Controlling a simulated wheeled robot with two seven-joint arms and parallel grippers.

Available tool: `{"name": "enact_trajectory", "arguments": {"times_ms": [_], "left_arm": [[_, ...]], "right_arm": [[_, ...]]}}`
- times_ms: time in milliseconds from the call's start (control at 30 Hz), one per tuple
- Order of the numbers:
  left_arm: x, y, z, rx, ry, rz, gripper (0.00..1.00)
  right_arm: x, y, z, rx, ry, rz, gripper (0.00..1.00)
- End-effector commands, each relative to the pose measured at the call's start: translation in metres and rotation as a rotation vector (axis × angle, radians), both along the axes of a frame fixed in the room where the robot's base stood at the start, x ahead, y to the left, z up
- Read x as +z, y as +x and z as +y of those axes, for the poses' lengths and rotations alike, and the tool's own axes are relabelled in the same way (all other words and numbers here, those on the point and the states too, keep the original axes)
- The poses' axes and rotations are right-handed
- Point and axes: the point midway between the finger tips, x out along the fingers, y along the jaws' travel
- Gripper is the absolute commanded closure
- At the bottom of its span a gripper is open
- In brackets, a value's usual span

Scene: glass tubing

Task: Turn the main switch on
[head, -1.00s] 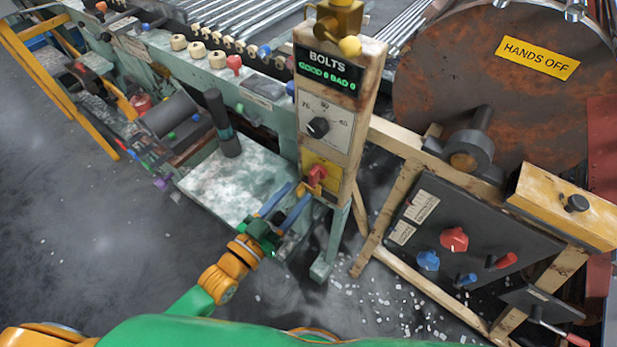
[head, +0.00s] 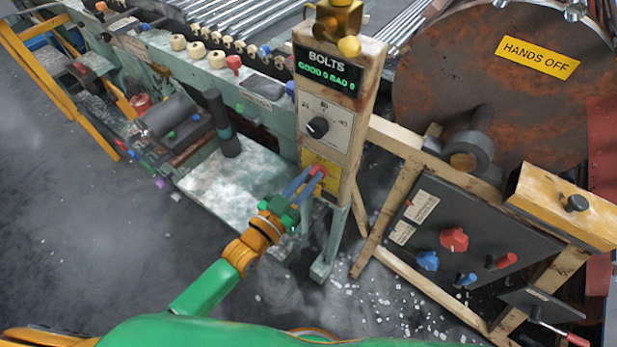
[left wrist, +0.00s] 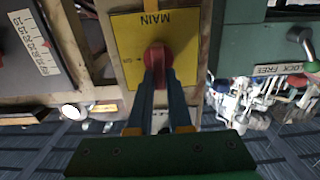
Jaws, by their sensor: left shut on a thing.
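The main switch is a red knob (left wrist: 158,57) on a yellow plate marked MAIN (left wrist: 183,42), which appears upside down in the left wrist view. In the head view the red knob (head: 318,171) sits low on the front of the beige post, on its yellow plate (head: 327,184). My left gripper (head: 312,177) is at the knob, its blue fingers shut on it; the fingertips (left wrist: 158,72) also show in the left wrist view. The fingers hide part of the knob. My right gripper is not in view.
Above the switch are a black dial (head: 317,127) and a BOLTS display (head: 327,75). A black panel with red and blue knobs (head: 454,239) stands to the right. A pale, worn tray (head: 215,185) lies to the left. White bits litter the floor.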

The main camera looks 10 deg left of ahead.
Motion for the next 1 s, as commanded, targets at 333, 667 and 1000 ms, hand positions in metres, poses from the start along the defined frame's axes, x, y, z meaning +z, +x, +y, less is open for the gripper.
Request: {"name": "enact_trajectory", "arguments": {"times_ms": [333, 667, 1000], "left_arm": [[0.0001, -0.0012, -0.0015, 0.001, 0.108, -0.06, 1.0], [-0.0017, -0.0036, -0.0058, 0.0, 0.363, -0.206, 1.0], [-0.0056, -0.0059, -0.0095, 0.001, 0.642, -0.368, 1.0]], "right_arm": [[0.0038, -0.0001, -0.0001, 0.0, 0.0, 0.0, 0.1], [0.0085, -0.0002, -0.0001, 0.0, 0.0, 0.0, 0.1], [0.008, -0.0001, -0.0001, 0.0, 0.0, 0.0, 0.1]]}}
